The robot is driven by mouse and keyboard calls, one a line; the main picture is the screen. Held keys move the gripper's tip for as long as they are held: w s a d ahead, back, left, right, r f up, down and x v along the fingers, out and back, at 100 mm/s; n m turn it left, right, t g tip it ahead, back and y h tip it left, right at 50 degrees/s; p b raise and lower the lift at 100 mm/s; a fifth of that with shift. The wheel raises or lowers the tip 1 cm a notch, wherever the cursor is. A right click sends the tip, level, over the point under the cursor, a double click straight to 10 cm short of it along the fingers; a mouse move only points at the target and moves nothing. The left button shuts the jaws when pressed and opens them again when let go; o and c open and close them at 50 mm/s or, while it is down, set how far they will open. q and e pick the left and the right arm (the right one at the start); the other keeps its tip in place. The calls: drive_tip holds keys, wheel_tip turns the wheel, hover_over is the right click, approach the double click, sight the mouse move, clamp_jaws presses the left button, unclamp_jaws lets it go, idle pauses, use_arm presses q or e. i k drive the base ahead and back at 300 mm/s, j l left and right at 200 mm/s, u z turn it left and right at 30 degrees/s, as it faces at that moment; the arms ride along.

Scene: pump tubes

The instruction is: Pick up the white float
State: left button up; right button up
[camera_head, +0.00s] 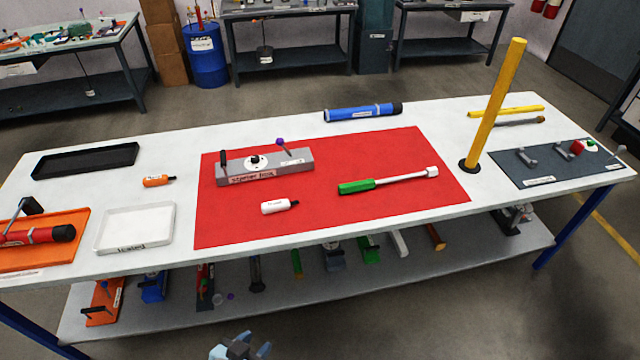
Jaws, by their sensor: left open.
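The white float (275,207) is a small white cylinder with a dark label and a black tip. It lies on its side on the red mat (330,222), in front of the grey block, with its tip to the right. My left gripper (242,348) shows at the bottom edge, low in front of the table and well apart from the float. It is open, and only its end shows. My right gripper is not in view.
A grey labelled block (295,170) stands behind the float, and a green-handled tool (357,187) lies right of it. An orange float (157,181), a white tray (135,229) and a black tray (85,160) are at left. A yellow pole (495,100) stands upright at right.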

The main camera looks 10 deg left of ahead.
sight(283, 204)
drive_tip(key=u, duration=1.5)
drive_tip(key=l+u, duration=0.6)
drive_tip(key=u, duration=0.15)
drive_tip(key=l+u, duration=0.4)
drive_tip(key=k+l+u, duration=0.15)
drive_tip(key=l, duration=0.15)
drive_tip(key=l+u, duration=0.15)
drive_tip(key=l, duration=0.15)
drive_tip(key=k+l+u, duration=0.15)
drive_tip(key=l, duration=0.15)
